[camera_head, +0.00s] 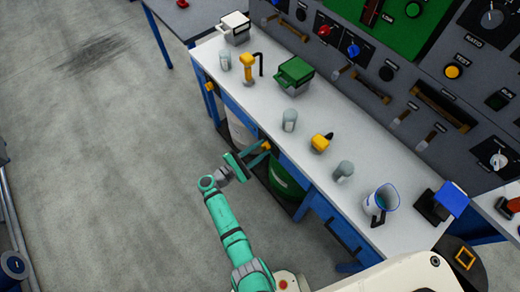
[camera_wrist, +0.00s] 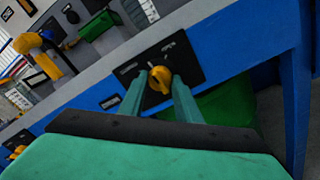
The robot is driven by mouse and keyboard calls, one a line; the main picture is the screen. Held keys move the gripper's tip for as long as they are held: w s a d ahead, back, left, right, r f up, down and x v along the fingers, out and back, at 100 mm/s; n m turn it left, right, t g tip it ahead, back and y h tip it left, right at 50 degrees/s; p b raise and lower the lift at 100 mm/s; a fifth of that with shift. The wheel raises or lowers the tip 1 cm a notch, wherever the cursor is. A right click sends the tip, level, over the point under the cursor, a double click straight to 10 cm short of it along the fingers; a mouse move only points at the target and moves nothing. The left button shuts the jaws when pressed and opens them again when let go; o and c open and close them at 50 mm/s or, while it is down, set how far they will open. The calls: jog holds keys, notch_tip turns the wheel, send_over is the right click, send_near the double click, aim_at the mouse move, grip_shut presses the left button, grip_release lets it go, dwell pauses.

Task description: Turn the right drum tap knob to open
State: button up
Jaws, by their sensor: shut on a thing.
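The right drum tap knob is yellow and sits on a black plate on the bench's blue front edge. It shows in the wrist view (camera_wrist: 160,77) and the head view (camera_head: 266,146). My gripper (camera_wrist: 157,90) has its two teal fingers on either side of the knob and is shut on it; in the head view my gripper (camera_head: 258,153) reaches the bench front. White lettering on the plate includes a label at the upper right; the exact knob angle is hard to read. A green drum (camera_head: 284,181) stands below, under the bench.
Another yellow knob (camera_head: 210,87) is farther left on the bench front, above a white drum (camera_head: 240,136). The white benchtop (camera_head: 260,112) carries cups, a yellow pump, a green-lidded device (camera_head: 294,73) and a blue-rimmed jug (camera_head: 383,200). The grey floor (camera_head: 110,150) is clear.

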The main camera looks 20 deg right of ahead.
jog(key=m, duration=0.5)
jog(key=shift+d+m, duration=0.1)
jog(key=shift+m, duration=0.2)
jog(key=m, duration=0.4)
jog(key=shift+s+m, duration=0.1)
jog(key=shift+m, duration=0.2)
jog(key=o, duration=1.1)
jog(key=shift+c, duration=0.2)
